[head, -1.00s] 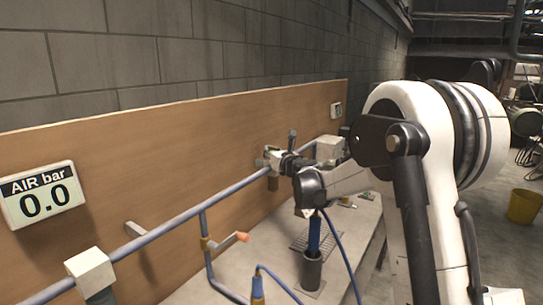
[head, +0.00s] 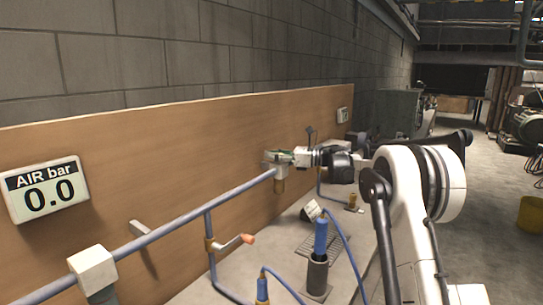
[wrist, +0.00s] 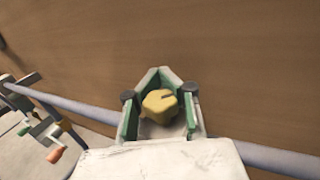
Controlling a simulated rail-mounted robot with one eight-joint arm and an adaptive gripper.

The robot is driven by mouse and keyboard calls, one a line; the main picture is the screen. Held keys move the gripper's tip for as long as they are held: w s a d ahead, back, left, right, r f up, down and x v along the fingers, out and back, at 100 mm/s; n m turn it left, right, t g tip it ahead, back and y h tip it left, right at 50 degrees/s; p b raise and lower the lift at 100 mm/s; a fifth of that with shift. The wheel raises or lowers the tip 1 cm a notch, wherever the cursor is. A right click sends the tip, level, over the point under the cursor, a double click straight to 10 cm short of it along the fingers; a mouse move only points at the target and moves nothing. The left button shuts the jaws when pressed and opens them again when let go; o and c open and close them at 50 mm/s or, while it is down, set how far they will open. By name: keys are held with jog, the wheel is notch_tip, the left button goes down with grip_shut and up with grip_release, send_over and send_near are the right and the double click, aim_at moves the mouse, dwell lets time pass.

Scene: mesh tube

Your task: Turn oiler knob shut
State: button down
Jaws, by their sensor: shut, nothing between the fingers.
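The oiler is a pale block (head: 270,166) on the blue pipe, with a brass-coloured bowl (head: 279,186) below it. Its yellow knob (wrist: 159,104) shows in the wrist view, framed by the green-lined fingers of my gripper (wrist: 163,73). The fingers slope together at their tips and are shut. The knob appears in the gap behind or between them, and I cannot tell whether they touch it. In the head view my gripper (head: 284,155) is at the top of the oiler, coming from the right, and hides the knob there.
The air display (head: 46,190) on the wooden board reads 0.0. A crank-like handle with an orange tip (head: 247,238) sticks out from the pipework. A blue tool (head: 320,238) stands in a dark cup (head: 316,274), with hoses nearby. A yellow bucket (head: 531,214) is on the floor.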

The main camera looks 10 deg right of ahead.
jog(key=n+g, duration=0.2)
jog(key=g, duration=0.1)
jog(key=n+g+y+p, duration=0.1)
jog(key=shift+s+g, duration=0.3)
jog(key=shift+s+a+n+g+p, duration=0.1)
jog(key=shift+s+n+g+p, duration=0.1)
jog(key=shift+n+g+p, duration=0.45)
jog(key=shift+s+n+g+p, duration=0.15)
jog(key=shift+n+g, duration=0.2)
jog(key=shift+g, duration=0.6)
jog(key=shift+s+n+g, duration=0.1)
jog(key=shift+n+g, duration=0.3)
jog(key=shift+g, duration=0.2)
jog(key=c, duration=2.5)
grip_release()
jog(key=o, duration=0.7)
jog(key=shift+m+t+b, duration=0.35)
jog(key=shift+m+t, duration=0.15)
jog(key=shift+t, duration=0.3)
